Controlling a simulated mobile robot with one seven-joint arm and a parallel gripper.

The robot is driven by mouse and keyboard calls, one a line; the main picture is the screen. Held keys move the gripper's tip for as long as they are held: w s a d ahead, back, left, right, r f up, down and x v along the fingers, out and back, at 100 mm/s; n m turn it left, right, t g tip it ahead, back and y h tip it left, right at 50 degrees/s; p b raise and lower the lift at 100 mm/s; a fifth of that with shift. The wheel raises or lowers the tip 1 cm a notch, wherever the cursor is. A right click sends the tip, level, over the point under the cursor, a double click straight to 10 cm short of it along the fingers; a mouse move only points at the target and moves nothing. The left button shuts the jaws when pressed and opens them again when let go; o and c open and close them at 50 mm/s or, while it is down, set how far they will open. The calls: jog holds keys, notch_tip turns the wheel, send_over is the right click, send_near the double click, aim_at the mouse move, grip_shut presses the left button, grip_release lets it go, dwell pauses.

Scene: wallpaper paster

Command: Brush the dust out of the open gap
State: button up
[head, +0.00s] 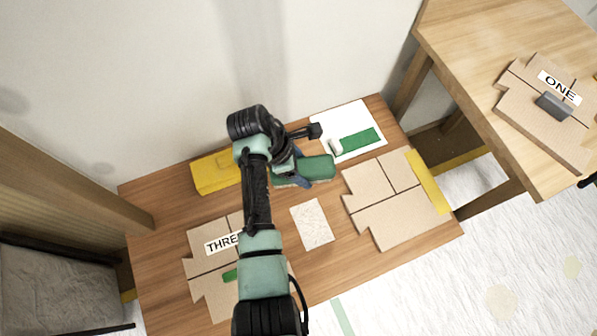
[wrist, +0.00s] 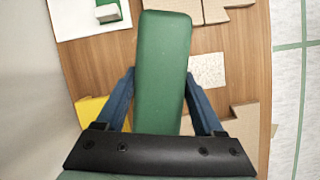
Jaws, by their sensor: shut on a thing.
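My gripper (head: 295,172) is shut on a green block-shaped tool (head: 318,168), which looks like the brush. In the wrist view the green tool (wrist: 162,50) runs lengthwise between the blue fingers of my gripper (wrist: 160,78); its underside is hidden. A pale speckled rectangle (head: 312,224), perhaps dust, lies in the open space between two cardboard panels. It also shows in the wrist view (wrist: 207,70), right of the tool. The right panel (head: 395,205) has dark seams and a yellow strip. The left panel (head: 205,268) is labelled THREE and partly hidden by my arm.
A white board (head: 372,114) with a green strip and small white piece lies at the back right. A yellow block (head: 208,176) lies at the back left by the wall. A higher table (head: 510,45) at right bears a panel (head: 530,120) labelled ONE.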

jog(key=shift+s+a+f+n, duration=0.4)
jog(key=shift+f, duration=0.3)
jog(key=shift+r+p, duration=0.2)
jog(key=shift+p, duration=0.3)
jog(key=shift+f+b, duration=2.1)
jog(key=shift+f, duration=1.35)
jog(key=shift+r, duration=0.1)
